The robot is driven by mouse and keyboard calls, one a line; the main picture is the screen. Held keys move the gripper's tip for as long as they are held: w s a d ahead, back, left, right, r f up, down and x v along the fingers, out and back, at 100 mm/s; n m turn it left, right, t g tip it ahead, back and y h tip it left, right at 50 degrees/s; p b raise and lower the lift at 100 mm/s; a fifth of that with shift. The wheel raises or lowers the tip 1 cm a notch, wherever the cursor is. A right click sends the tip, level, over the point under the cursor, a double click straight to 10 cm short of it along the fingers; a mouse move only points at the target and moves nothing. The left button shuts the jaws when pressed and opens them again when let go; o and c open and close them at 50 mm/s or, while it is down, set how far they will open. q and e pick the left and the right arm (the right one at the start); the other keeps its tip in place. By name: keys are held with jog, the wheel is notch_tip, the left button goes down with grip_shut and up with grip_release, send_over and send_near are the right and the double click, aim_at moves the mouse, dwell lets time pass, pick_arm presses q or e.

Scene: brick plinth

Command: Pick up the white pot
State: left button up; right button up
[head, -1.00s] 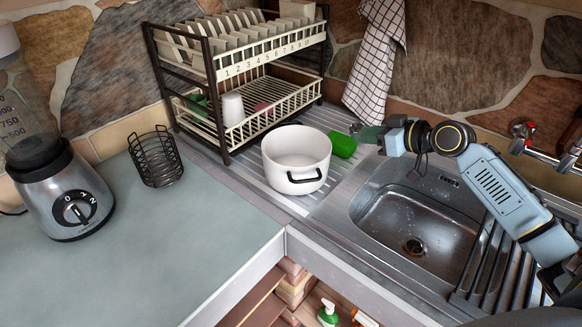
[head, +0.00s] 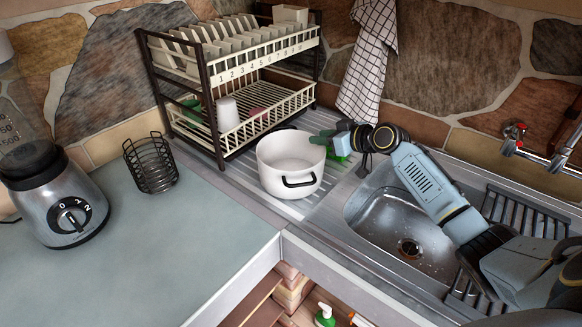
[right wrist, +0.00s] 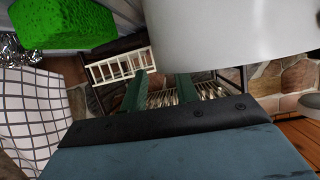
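The white pot (head: 278,173) stands upright on the ribbed drainboard, with a dark handle facing the front. My right gripper (head: 318,140) is at the pot's back right rim, and the head view does not show clearly whether it touches. In the right wrist view, the two green fingers of the gripper (right wrist: 160,91) are apart with nothing between them. The white pot wall (right wrist: 235,30) fills the upper right there, beside the fingers. My left gripper is not in view.
A green sponge (right wrist: 62,22) lies behind the pot, close to my right gripper. A dish rack (head: 235,90) stands behind the pot. The sink (head: 400,215) is to the right. A wire basket (head: 151,165) and a blender (head: 60,205) stand left. The front left counter is clear.

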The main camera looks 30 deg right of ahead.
jog(key=shift+x, duration=0.9)
grip_shut()
jog(key=shift+s+a+f, duration=0.1)
jog(key=shift+s+f, duration=0.05)
jog(key=shift+f, duration=0.15)
dwell(0.4)
jog(key=shift+r, duration=0.1)
